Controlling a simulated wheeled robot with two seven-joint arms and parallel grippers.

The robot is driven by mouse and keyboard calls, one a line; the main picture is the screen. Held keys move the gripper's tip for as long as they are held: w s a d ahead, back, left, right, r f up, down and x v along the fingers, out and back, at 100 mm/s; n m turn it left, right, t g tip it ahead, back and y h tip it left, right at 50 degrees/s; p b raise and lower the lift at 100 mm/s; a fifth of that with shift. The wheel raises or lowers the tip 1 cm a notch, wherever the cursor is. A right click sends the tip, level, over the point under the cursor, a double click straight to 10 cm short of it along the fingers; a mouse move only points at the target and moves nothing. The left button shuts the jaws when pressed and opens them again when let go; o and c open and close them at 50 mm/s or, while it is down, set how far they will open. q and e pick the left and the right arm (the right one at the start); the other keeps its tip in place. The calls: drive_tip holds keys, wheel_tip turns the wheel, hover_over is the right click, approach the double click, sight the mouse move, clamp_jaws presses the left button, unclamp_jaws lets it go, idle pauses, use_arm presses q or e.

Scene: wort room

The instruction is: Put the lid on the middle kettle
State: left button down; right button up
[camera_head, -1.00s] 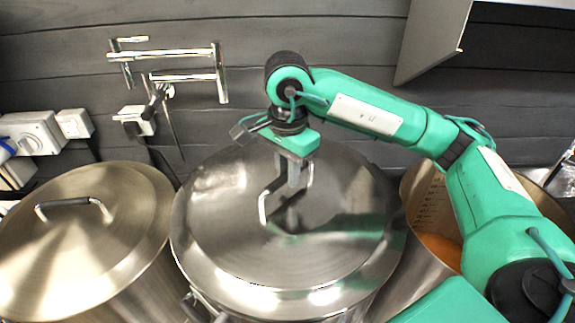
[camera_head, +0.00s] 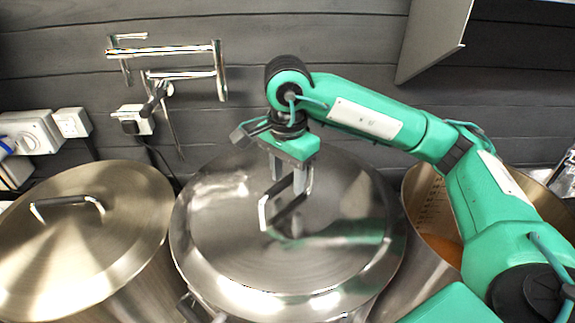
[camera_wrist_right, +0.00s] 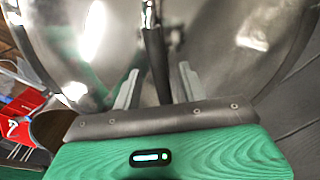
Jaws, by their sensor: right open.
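The round steel lid (camera_head: 240,250) with a black-gripped bar handle (camera_head: 287,193) lies over the middle kettle (camera_head: 205,308) and looks flat on its rim. The lid also fills the upper part of the right wrist view (camera_wrist_right: 200,50). My right gripper (camera_head: 288,182) is over the lid and open. In the right wrist view the two fingers (camera_wrist_right: 157,88) stand apart, with the handle (camera_wrist_right: 155,62) running between them, not clamped. The far rim of the kettle is partly hidden by the lid and my arm. My left gripper is not in view.
A lidded kettle (camera_head: 130,290) stands close on the left. An open kettle with orange liquid (camera_head: 445,248) stands close on the right, partly behind my arm. A steel pot-filler tap (camera_head: 175,50) and sockets (camera_head: 72,122) are on the grey wall.

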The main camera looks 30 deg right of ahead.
wheel_tip(320, 180, up, 14)
drive_tip(key=b, duration=0.1)
idle(0.7)
idle(0.6)
